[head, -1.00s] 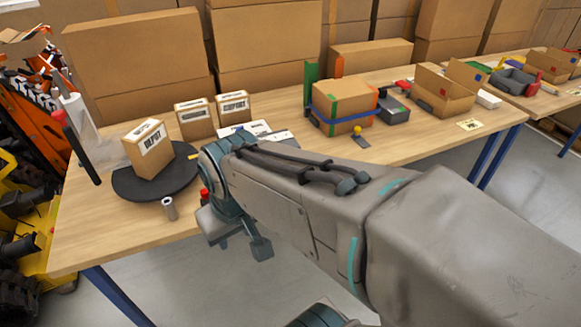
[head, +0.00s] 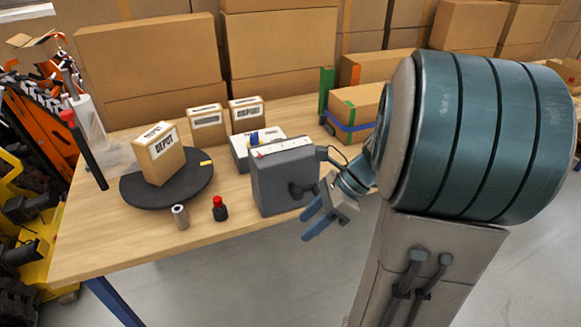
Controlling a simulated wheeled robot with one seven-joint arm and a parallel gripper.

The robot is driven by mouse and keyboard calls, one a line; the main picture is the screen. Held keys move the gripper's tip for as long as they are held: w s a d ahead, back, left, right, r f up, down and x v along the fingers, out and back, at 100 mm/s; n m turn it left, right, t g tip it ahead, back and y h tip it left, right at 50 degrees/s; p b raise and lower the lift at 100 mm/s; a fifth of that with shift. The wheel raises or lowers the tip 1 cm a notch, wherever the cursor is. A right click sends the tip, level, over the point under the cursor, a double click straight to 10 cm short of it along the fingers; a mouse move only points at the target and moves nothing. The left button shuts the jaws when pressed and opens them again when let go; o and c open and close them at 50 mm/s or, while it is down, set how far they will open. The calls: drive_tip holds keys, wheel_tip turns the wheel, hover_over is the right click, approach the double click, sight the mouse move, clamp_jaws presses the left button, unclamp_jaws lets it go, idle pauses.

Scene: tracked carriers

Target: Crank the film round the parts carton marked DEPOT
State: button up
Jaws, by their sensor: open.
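The carton marked DEPOT (head: 165,158) stands on a round black turntable (head: 138,194) at the left of the bench. A yellow mark (head: 206,163) shows at the turntable's right edge. A translucent film roll (head: 88,122) stands upright at the back left, beside a slanted black bar with a red top (head: 84,150). Clear film seems to show between the roll and the carton; whether it touches the carton I cannot tell. My gripper (head: 314,217) is open and empty, right of the turntable, near the bench's front edge and the grey box's black handle.
A grey box (head: 280,180) with a black side handle (head: 303,189) stands between my gripper and the turntable. A small metal cylinder (head: 180,216) and a red-topped black piece (head: 219,208) stand before the turntable. Two small labelled cartons (head: 207,124) (head: 246,113) stand behind.

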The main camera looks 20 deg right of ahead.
drive_tip(key=w+d+f+m+t+y+b, duration=0.1)
drive_tip(key=w+d+f+m+t, duration=0.15)
drive_tip(key=d+m, duration=0.4)
drive_tip(key=w+d+f+m+t+y+b, duration=0.1)
drive_tip(key=d+m+t, duration=0.3)
drive_tip(key=d+m, duration=0.25)
drive_tip(key=w+d+f+m+t+y+b, duration=0.1)
drive_tip(key=d+f+m+t, duration=0.1)
drive_tip(key=d+m+t, duration=0.4)
drive_tip(key=w+a+f, duration=0.1)
drive_tip(key=w+a, duration=0.2)
drive_tip(key=w+a+g, duration=0.1)
drive_tip(key=w+a, duration=0.2)
drive_tip(key=w+a+f+m+g, duration=0.1)
drive_tip(key=w+a, duration=0.2)
drive_tip(key=a, duration=0.1)
drive_tip(key=shift+w+a+f+g+b, duration=0.1)
drive_tip(key=shift+w+f+g+b, duration=0.05)
drive_tip(key=shift+f+g+b, duration=0.2)
drive_tip(key=shift+c, duration=0.4)
drive_tip(key=c, duration=0.9)
